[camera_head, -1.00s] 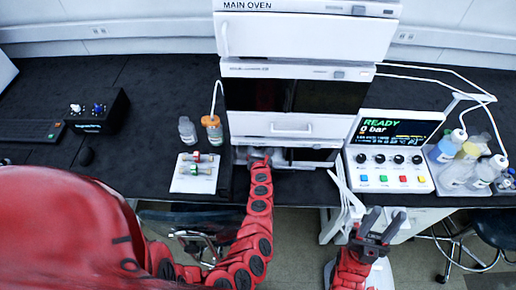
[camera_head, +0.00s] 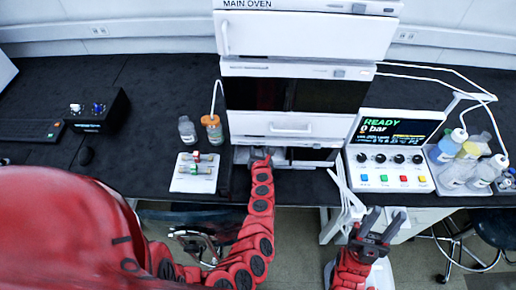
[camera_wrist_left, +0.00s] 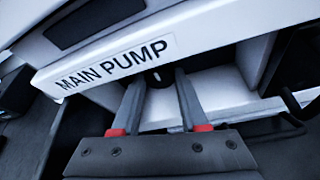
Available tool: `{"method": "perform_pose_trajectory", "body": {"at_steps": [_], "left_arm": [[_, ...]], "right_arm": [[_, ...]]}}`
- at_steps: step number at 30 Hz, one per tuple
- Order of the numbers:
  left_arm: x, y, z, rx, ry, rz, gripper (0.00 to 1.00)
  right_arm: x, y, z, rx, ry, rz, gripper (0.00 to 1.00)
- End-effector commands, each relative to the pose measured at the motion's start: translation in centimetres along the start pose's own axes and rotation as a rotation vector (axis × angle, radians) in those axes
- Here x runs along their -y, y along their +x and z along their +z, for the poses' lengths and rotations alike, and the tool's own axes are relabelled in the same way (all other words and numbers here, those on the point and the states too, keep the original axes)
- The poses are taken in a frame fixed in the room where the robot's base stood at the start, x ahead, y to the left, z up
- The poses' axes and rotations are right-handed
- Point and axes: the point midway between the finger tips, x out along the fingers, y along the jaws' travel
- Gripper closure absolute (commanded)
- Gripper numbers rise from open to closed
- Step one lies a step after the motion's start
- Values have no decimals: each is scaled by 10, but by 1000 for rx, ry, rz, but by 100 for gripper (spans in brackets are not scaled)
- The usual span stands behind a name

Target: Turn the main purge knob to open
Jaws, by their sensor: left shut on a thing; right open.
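The main purge knob (camera_wrist_left: 158,78) shows in the left wrist view as a small dark knob, just below the "MAIN PUMP" label (camera_wrist_left: 115,64). My left gripper (camera_wrist_left: 160,83) has a finger on each side of the knob and is shut on it. The fingers hide part of the knob, and I cannot read how far it is turned. In the head view my left gripper (camera_head: 261,160) reaches the bottom front of the instrument stack (camera_head: 297,123), and the knob is hidden there. My right gripper (camera_head: 380,221) is open and empty, in front of the bench, right of the stack.
A control panel (camera_head: 391,178) with a "READY 0 bar" screen stands right of the stack. Bottles in a tray (camera_head: 463,170) stand farther right. A white valve block (camera_head: 194,180) and two small bottles are left of the stack. White cables hang by the bench's front edge.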

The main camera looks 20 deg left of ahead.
Motion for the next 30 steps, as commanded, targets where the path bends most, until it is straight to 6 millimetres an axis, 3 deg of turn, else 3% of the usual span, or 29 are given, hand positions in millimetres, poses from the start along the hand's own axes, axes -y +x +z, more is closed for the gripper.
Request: {"method": "perform_pose_trajectory", "body": {"at_steps": [8, 30], "left_arm": [[3, 2, -5, 1, 150, 62, 100], [5, 3, -6, 0, 795, 333, 100]], "right_arm": [[1, -24, 4, 0, 0, 0, 58], [5, -104, 18, 0, 0, 0, 58]]}}
